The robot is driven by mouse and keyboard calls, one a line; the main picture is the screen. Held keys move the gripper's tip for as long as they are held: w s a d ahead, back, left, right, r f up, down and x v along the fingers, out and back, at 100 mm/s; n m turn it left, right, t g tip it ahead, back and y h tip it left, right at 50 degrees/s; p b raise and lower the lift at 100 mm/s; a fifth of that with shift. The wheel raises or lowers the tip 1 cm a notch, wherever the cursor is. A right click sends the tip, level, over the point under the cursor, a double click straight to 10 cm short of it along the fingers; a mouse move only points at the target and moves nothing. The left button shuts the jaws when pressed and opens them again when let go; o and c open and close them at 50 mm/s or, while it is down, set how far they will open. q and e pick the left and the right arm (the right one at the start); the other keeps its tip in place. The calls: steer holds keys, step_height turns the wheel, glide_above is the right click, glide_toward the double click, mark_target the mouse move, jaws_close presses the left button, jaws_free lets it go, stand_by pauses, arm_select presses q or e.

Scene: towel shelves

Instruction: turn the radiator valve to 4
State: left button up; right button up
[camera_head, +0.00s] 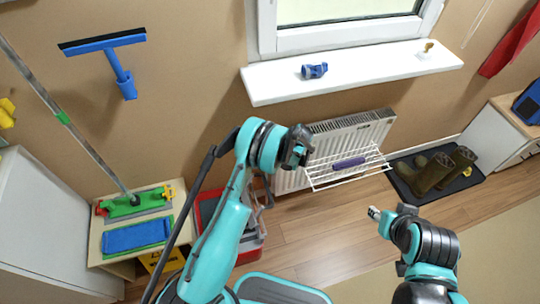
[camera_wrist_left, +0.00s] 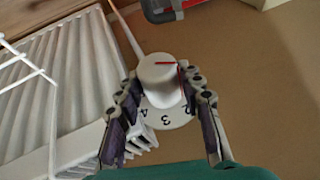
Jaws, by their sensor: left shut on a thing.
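The radiator valve is a white round knob (camera_wrist_left: 160,82) with a red line on its top that continues down its right side. Below it a white dial (camera_wrist_left: 168,122) shows 4, 3 and 2 from left to right. The red line comes down near the 2; its exact reading is partly hidden by a finger. My left gripper (camera_wrist_left: 158,88) is shut on the knob, one finger on each side. In the head view my left gripper (camera_head: 297,150) is at the radiator's (camera_head: 345,140) left end and hides the valve. My right gripper (camera_head: 390,212) is open and empty over the floor.
A white wire rack (camera_head: 322,180) with a purple item (camera_head: 349,163) hangs on the radiator front. The windowsill (camera_head: 375,75) with a blue object (camera_head: 314,71) is above. A red crate (camera_head: 250,240) stands below my left arm. Boots (camera_head: 432,175) stand on a dark mat at right.

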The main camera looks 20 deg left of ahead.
arm_select(q)
steer(key=shift+f+m+g+y, duration=0.1)
steer(key=shift+m+g+y, duration=0.2)
steer(key=shift+g+y, duration=0.7)
steer(key=shift+y, duration=0.3)
steer(key=o, duration=1.2)
steer(key=shift+c, duration=0.2)
steer(key=v, duration=1.2)
steer(key=shift+s, duration=0.15)
